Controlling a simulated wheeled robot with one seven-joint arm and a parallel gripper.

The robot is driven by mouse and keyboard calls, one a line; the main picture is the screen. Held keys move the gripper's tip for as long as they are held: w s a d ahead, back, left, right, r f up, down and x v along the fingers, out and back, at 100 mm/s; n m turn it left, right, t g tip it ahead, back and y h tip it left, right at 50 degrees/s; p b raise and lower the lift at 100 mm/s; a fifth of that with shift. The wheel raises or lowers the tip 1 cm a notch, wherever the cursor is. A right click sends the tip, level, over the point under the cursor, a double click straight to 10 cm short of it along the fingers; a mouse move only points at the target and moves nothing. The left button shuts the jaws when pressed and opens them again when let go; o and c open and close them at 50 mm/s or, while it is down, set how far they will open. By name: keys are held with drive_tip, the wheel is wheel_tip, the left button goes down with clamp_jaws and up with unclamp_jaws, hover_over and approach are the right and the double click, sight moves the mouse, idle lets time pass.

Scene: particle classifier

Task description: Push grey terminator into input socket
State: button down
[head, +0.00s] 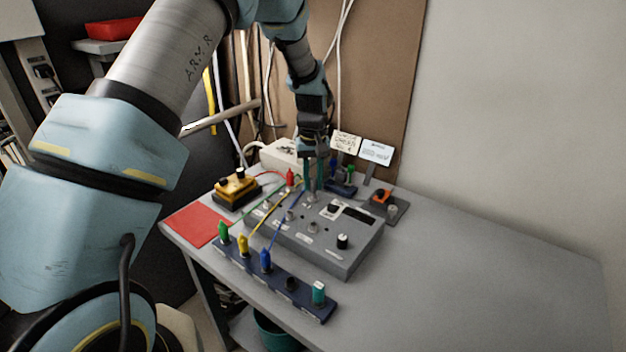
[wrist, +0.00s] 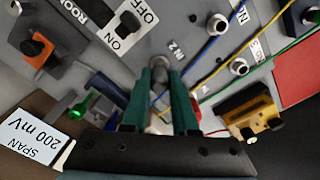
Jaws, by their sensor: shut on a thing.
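The grey terminator (wrist: 160,62) is between the tips of my gripper (wrist: 160,75), by the "IN 2" label in the wrist view. My gripper's green fingers are shut on it. In the head view my gripper (head: 312,188) points down at the back part of the grey classifier box (head: 353,262), and the terminator (head: 311,198) shows small at the tips. The terminator stands at the panel; its lower end and the socket under it are hidden, so I cannot tell how deep it sits.
Blue, yellow and green cables cross the panel left of my gripper to a dark blue strip (head: 303,298) in front. A yellow box (head: 237,188), a red mat (head: 196,224) and an orange-knobbed unit (head: 383,203) surround the classifier. The table's right side is clear.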

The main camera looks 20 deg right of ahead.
sight(313, 178)
drive_tip(key=shift+f+b, duration=0.3)
drive_tip(key=shift+f, duration=0.2)
drive_tip(key=c, duration=0.6)
unclamp_jaws()
wheel_tip(313, 178, up, 11)
drive_tip(key=b, duration=0.2)
drive_tip(key=shift+f+b, duration=0.1)
drive_tip(key=shift+b, duration=0.3)
